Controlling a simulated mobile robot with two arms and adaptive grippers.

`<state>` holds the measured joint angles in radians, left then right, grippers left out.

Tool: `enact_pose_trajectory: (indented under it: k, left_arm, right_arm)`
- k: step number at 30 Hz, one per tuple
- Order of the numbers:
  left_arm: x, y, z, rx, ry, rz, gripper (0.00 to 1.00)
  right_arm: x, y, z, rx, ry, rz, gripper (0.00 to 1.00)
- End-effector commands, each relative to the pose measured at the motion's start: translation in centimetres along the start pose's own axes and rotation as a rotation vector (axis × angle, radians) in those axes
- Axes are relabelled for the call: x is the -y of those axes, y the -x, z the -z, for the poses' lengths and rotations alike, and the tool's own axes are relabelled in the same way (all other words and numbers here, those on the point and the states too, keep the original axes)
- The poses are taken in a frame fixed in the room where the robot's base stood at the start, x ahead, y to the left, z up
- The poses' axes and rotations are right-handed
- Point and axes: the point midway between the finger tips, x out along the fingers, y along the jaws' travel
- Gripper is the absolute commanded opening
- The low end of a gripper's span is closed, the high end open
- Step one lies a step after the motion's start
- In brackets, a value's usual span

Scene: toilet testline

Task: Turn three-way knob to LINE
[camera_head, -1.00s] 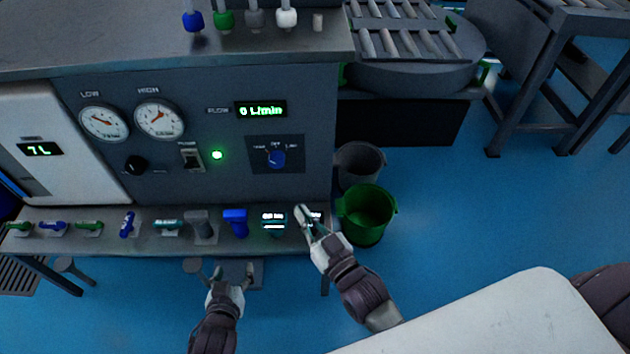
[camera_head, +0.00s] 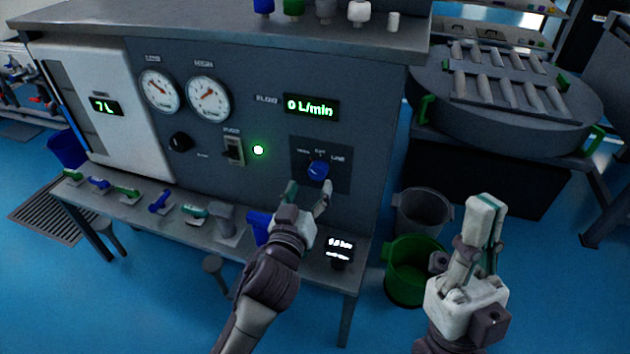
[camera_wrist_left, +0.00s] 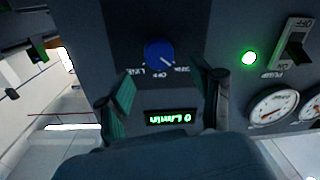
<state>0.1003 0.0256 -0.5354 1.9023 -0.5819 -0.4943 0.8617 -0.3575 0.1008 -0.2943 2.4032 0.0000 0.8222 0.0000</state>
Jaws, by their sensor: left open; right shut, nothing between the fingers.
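The blue three-way knob (camera_head: 318,170) sits on a dark plate on the front panel, with OFF above it and LINE to its right. In the left wrist view, upside down, the knob (camera_wrist_left: 160,53) has a pale mark that seems to point away from the LINE side. My left gripper (camera_head: 307,197) is open just below and in front of the knob, its fingers spread. In the wrist view the knob lies beyond the gap between the fingertips (camera_wrist_left: 166,85), with no visible contact. My right gripper (camera_head: 484,208) is shut and empty, off to the right.
The flow display (camera_head: 311,107) above reads 0 L/min. Several tools lie on the shelf (camera_head: 130,205) below. A green bucket (camera_head: 408,275) stands near my right gripper.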

Motion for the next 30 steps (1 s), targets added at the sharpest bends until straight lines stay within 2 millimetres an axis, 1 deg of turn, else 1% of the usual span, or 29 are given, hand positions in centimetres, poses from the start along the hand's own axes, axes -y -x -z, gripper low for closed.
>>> enact_pose_trajectory:
  k: [1,3,6,9,13,19,20,21,29,30]
  left_arm:
    - [0.0,-1.0,-0.2,-0.001,-0.002,-0.001,0.66]
    - [0.0,-2.1,-0.1,-0.001,-0.002,0.0,0.66]
    - [0.0,-3.3,-0.1,0.0,-0.001,-0.001,0.66]
    - [0.0,-4.1,-0.1,0.0,-0.002,-0.001,0.66]
    - [0.0,-4.4,-0.1,0.002,-0.001,0.0,0.66]
    - [0.0,-4.4,-0.1,0.002,-0.001,0.0,0.66]
    - [0.0,-4.4,-0.1,0.002,-0.001,0.0,0.64]
    - [0.0,-4.4,-0.1,0.002,-0.001,0.0,0.57]
    - [0.0,-4.4,-0.1,0.002,-0.001,0.0,0.14]
    - [0.0,-4.4,-0.1,0.002,-0.001,0.0,0.07]
  right_arm:
    - [0.1,0.5,0.6,-0.043,-0.003,0.0,0.0]
    - [0.1,0.7,1.6,-0.096,-0.007,0.001,0.0]
    - [0.1,1.0,1.3,-0.086,-0.006,0.001,0.0]
    - [0.1,1.1,1.2,-0.085,-0.006,0.001,0.0]
    - [0.1,1.2,1.2,-0.084,-0.005,0.001,0.0]
    - [0.1,1.1,1.2,-0.083,-0.005,0.001,0.0]
    - [0.1,1.1,1.2,-0.083,-0.005,0.001,0.0]
    - [0.1,1.1,1.2,-0.082,-0.005,0.001,0.0]
    - [0.1,1.1,1.2,-0.082,-0.006,0.001,0.0]
    - [0.1,1.1,1.2,-0.082,-0.006,0.001,0.0]
